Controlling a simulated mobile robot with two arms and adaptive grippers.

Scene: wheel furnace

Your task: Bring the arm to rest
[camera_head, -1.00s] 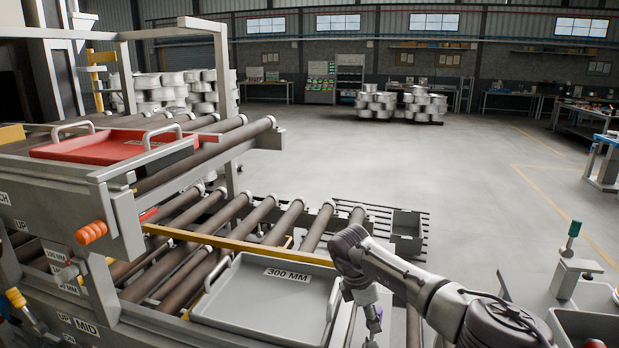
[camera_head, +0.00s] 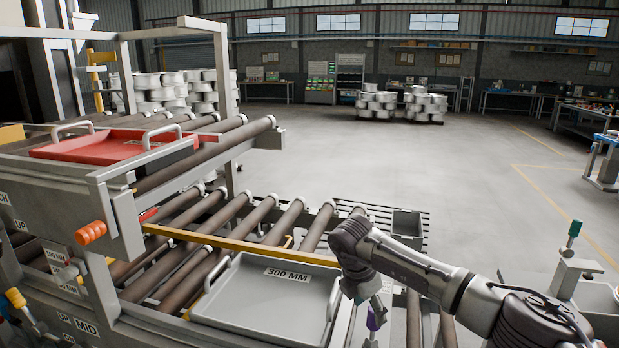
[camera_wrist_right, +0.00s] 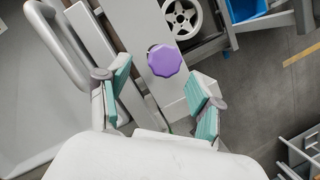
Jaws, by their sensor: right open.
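My right arm (camera_head: 430,272) reaches in from the lower right in the head view. Its gripper (camera_head: 373,312) points down beside the right edge of the grey 300 MM tray (camera_head: 262,308). In the right wrist view the gripper (camera_wrist_right: 158,82) has its two teal-padded fingers spread wide with nothing held. A purple faceted knob (camera_wrist_right: 165,60) shows between and beyond the fingertips; whether they touch it I cannot tell. My left gripper is not in view.
A red tray (camera_head: 105,146) sits on the upper roller level at left. A yellow bar (camera_head: 240,245) crosses the lower rollers. A grey bin (camera_head: 407,223) stands behind my arm. A wheel (camera_wrist_right: 182,18) shows in the wrist view. Open floor (camera_head: 440,165) lies beyond.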

